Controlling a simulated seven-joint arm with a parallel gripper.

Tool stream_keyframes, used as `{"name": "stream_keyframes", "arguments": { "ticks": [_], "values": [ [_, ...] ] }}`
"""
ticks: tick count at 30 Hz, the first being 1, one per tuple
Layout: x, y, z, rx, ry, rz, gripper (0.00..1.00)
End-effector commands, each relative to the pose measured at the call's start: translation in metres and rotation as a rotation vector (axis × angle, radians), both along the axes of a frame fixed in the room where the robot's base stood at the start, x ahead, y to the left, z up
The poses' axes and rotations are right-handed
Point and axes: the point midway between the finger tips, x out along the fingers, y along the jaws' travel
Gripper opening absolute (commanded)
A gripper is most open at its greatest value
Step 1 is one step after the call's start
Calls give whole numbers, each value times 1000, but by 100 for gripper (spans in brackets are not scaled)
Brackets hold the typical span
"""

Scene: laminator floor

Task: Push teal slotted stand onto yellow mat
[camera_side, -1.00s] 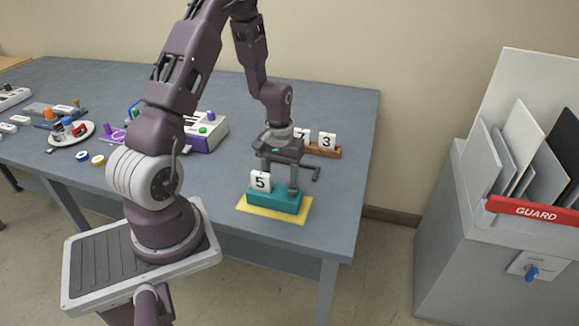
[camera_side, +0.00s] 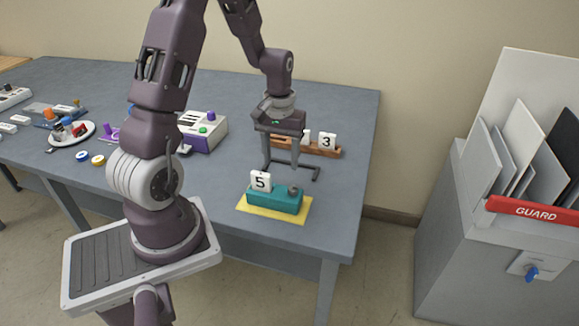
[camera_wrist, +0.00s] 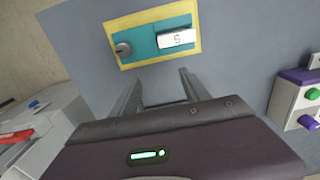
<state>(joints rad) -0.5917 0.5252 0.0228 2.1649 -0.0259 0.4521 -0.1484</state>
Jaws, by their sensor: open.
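The teal slotted stand (camera_side: 273,202) rests on the yellow mat (camera_side: 254,212) near the table's front edge, with mat showing around it. A white tile marked 5 (camera_side: 260,181) stands upright in it, and a grey knob (camera_side: 294,190) sits at its right end. In the wrist view the stand (camera_wrist: 145,46) lies within the border of the mat (camera_wrist: 197,22), with the tile (camera_wrist: 176,38) and knob (camera_wrist: 123,49) on it. My gripper (camera_side: 281,165) is open and empty, above the table behind the stand and apart from it. Its two fingers also show in the wrist view (camera_wrist: 160,85).
A wooden rack (camera_side: 318,148) with white number tiles, one marked 3 (camera_side: 327,140), stands behind my gripper. A white and purple box (camera_side: 203,131) and a white plate (camera_side: 72,133) are left. The right front table is clear.

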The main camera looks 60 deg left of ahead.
Motion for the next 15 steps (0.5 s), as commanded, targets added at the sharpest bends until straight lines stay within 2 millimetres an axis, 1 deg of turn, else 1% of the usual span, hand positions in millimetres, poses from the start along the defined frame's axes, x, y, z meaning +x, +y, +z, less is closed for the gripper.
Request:
{"name": "stream_keyframes", "arguments": {
  "ticks": [4,12,15],
  "values": [
    [1,0,9,2,-2,0,55],
    [1,0,43,2,-4,0,55],
    [0,0,50,1,-1,0,55]
  ]
}}
